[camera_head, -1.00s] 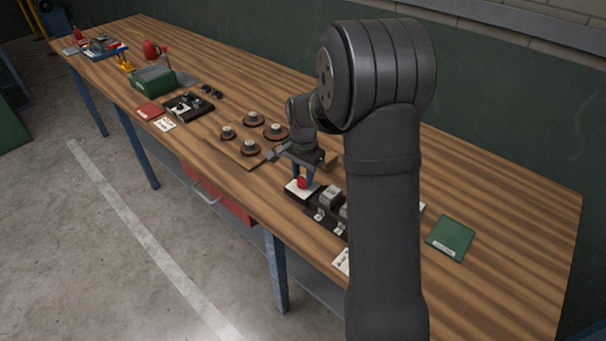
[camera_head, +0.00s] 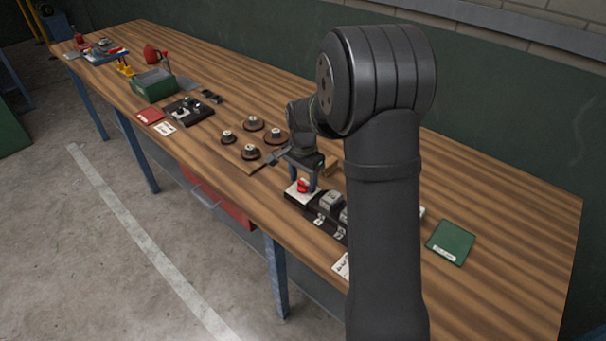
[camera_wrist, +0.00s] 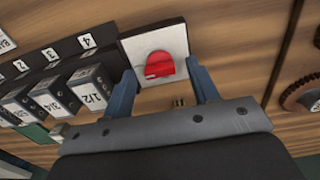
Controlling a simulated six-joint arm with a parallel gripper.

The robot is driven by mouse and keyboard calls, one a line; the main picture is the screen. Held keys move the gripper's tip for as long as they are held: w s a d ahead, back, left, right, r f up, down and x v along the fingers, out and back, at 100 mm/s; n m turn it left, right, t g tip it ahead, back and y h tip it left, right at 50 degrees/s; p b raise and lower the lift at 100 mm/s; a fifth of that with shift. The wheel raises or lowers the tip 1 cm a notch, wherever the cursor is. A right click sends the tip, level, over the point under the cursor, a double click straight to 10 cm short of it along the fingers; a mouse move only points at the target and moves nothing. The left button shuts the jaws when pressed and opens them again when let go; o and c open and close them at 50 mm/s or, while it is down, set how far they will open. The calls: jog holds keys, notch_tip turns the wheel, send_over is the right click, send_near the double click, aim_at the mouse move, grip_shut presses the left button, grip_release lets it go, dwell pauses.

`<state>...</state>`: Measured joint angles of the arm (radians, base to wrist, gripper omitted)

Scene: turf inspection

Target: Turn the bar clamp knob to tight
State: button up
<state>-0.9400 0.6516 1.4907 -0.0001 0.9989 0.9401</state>
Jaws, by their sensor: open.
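The red knob (camera_wrist: 160,66) sits on a white plate (camera_wrist: 133,48) at the end of a dark rack; it also shows in the head view (camera_head: 304,185). My gripper (camera_wrist: 163,78) is over the plate with its two blue fingers apart, one on each side of the knob. In the head view my gripper (camera_head: 304,178) points down at the knob. The fingers look apart from the knob, though their exact height over the plate is hard to tell. Small print on or beside the knob is too small to read.
The dark rack (camera_wrist: 57,57) with grey numbered blocks (camera_wrist: 92,86) adjoins the plate. Brown round pieces (camera_head: 251,153) on a board stand to the left. A green booklet (camera_head: 450,242) lies at right. The bench (camera_head: 510,225) is clear at far right.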

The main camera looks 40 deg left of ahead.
aim_at(303, 183)
notch_tip(303, 183, up, 17)
jog(key=shift+r, duration=0.2)
jog(key=shift+f, duration=0.1)
dwell(0.6)
notch_tip(303, 183, down, 17)
jog(key=shift+f, duration=0.2)
dwell(0.4)
jog(key=shift+r, duration=0.15)
